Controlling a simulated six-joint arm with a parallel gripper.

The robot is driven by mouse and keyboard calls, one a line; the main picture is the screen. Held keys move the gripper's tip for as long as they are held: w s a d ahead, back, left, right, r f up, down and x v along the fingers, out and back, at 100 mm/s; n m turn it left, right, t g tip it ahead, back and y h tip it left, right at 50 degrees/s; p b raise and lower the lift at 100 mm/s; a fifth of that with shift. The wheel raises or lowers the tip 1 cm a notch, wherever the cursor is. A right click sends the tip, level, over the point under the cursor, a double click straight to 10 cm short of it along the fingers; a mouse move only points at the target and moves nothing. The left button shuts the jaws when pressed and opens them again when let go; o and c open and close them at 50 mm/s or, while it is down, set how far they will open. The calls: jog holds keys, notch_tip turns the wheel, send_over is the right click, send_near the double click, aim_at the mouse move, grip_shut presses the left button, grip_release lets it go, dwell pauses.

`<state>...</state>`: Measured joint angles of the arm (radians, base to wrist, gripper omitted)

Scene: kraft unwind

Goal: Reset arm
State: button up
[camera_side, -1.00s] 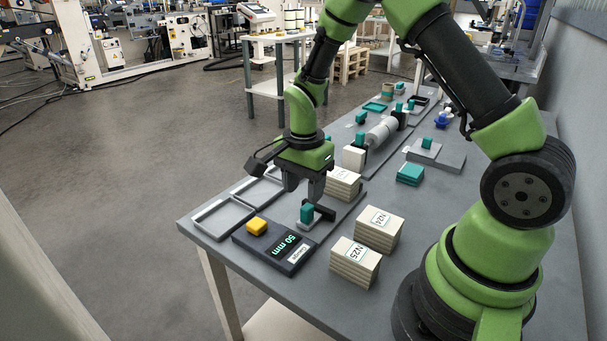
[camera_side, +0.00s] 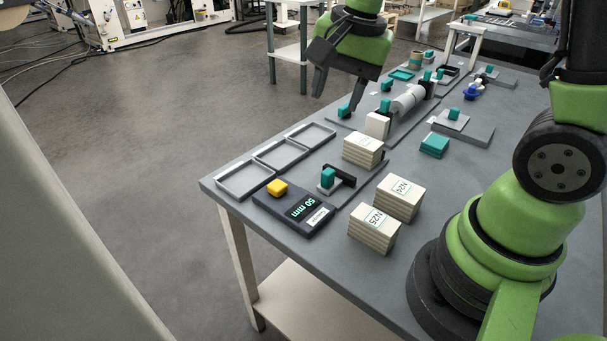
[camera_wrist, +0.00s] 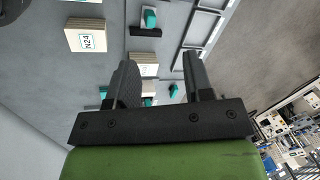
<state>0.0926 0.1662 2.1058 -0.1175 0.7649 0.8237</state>
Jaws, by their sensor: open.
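My gripper (camera_side: 338,96) hangs high above the table, toward its far left part, with nothing between its fingers. Its two dark fingers stand apart. In the wrist view the open fingers (camera_wrist: 160,66) show against the table, and nothing is held. The gripper is well clear of the gauge with the "50 mm" display (camera_side: 302,210) and of the teal-handled clamp (camera_side: 328,178) beside it.
Stacks of kraft blocks labelled N24 (camera_side: 400,198) and N25 (camera_side: 373,232) stand near my base. Three grey trays (camera_side: 243,180) line the left edge. A white roll (camera_side: 408,98) and a teal block (camera_side: 434,145) lie farther back. Floor left of the table is clear.

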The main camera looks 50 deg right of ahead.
jog(key=s+a+r+n+t, duration=0.2)
jog(key=s+r+n, duration=0.2)
jog(key=s, duration=0.2)
jog(key=s+a+r+n+t+y, duration=0.1)
jog(key=s+a+r+n+t, duration=0.1)
jog(key=s+r+n, duration=0.2)
jog(key=s+n, duration=0.1)
jog(key=s, duration=0.2)
jog(key=shift+a+r+t+y, duration=0.25)
jog(key=shift+t+y, duration=0.05)
